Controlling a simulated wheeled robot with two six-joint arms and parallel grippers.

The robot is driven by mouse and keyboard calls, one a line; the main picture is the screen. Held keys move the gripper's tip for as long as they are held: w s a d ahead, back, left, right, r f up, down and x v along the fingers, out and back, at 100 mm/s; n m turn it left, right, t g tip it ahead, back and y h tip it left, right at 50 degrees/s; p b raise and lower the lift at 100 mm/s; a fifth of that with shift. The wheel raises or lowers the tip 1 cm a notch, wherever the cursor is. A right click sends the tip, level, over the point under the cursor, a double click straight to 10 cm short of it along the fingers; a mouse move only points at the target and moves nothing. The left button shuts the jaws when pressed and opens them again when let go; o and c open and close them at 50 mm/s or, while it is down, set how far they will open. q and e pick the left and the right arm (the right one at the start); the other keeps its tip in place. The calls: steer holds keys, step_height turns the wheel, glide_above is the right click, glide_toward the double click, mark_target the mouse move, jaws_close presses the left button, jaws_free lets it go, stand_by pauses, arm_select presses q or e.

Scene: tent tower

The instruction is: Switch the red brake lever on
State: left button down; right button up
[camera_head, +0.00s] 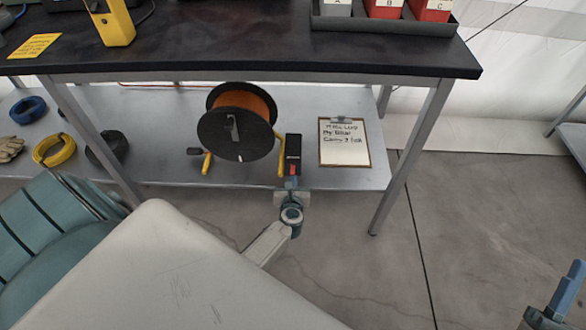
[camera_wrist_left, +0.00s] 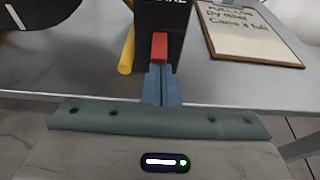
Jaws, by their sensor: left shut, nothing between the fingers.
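The red brake lever (camera_head: 293,170) is a small red piece low on the front of a black box beside the cable reel (camera_head: 241,120). In the left wrist view the red lever (camera_wrist_left: 159,46) stands on the black brake box (camera_wrist_left: 163,18), straight ahead of my fingertips. My left gripper (camera_head: 291,184) is shut and empty. Its blue fingers (camera_wrist_left: 160,84) are together just below the lever, very close to it; I cannot tell whether they touch. My right gripper (camera_head: 566,290) is at the lower right edge, partly cut off, with blue fingers away from the shelf.
The reel stands on yellow legs on a grey lower shelf (camera_head: 340,178) under a black worktop (camera_head: 260,50). A clipboard (camera_head: 344,143) lies right of the box. Coiled cables (camera_head: 54,150) and a glove (camera_head: 10,149) lie at left. A table leg (camera_head: 410,150) stands at right.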

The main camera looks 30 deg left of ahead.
step_height(320, 180, down, 18)
steer(key=s+a+m+g+p, duration=0.1)
steer(key=s+m+g+p, duration=0.15)
steer(key=g, duration=0.95)
arm_select(q)
steer(key=r+g+h+p, duration=0.1)
steer(key=g+p, duration=0.1)
steer(key=p, duration=0.2)
steer(key=shift+s+r+p, duration=0.1)
steer(key=shift+p, duration=0.25)
arm_select(e)
steer(key=s+f+n+g+h, duration=0.1)
steer(key=s+f+n+g, duration=0.1)
steer(key=s+g, duration=0.4)
steer(key=shift+d+f+g, duration=0.3)
steer(key=shift+d+f, duration=0.1)
steer(key=shift+f, duration=0.4)
steer(key=shift+s, duration=0.1)
arm_select(q)
steer(key=shift+r+p, duration=0.8)
steer(key=shift+r, duration=0.05)
arm_select(e)
steer(key=shift+r, duration=0.8)
